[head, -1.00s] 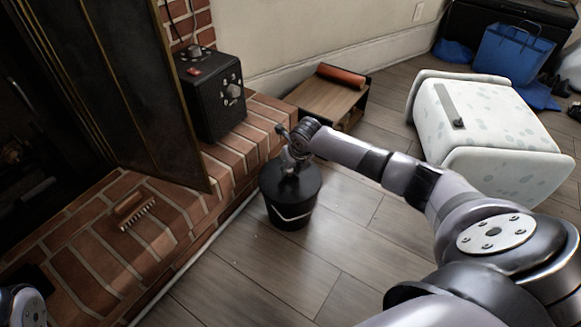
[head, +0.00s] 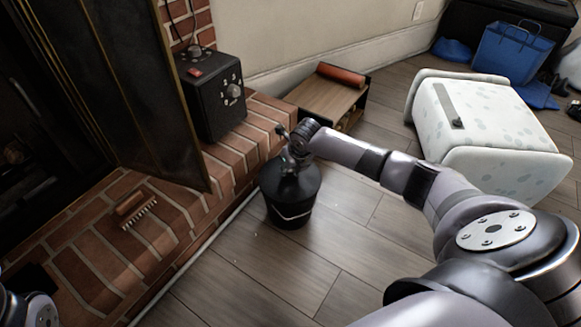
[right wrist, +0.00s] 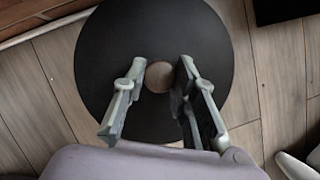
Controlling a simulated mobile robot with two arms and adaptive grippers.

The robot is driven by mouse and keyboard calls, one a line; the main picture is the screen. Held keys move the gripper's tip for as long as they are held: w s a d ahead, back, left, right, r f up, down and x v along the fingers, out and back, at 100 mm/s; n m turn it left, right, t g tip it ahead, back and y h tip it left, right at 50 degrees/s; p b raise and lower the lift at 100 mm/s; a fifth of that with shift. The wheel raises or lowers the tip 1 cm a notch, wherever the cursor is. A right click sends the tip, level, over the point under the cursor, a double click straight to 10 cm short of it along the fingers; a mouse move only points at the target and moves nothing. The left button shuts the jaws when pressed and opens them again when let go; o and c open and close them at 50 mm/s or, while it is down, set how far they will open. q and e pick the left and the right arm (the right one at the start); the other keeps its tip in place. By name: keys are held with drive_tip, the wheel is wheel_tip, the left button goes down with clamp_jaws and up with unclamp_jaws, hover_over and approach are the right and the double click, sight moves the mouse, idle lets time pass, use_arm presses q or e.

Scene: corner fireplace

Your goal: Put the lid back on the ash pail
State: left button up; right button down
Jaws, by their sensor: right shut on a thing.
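The black ash pail (head: 289,216) stands upright on the wood floor beside the brick hearth, with its pale wire handle across the front. The round black lid (head: 308,180) is over the pail's mouth; I cannot tell whether its rim is fully seated. My right gripper (head: 291,166) is over the lid and shut on its knob. In the right wrist view the lid (right wrist: 105,65) is a wide black disc. Its round wooden knob (right wrist: 159,76) sits between the two fingers of the right gripper (right wrist: 160,78). My left gripper is out of view.
The raised brick hearth (head: 180,225) lies left of the pail, with a wooden brush (head: 134,208) and a black box (head: 213,97) on it. A low wooden stand (head: 328,98) is behind. A white patterned ottoman (head: 487,130) stands at right. Floor in front is clear.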

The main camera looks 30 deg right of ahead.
drive_tip(key=c, duration=1.8)
unclamp_jaws()
drive_tip(key=o, duration=0.6)
drive_tip(key=o, duration=0.5)
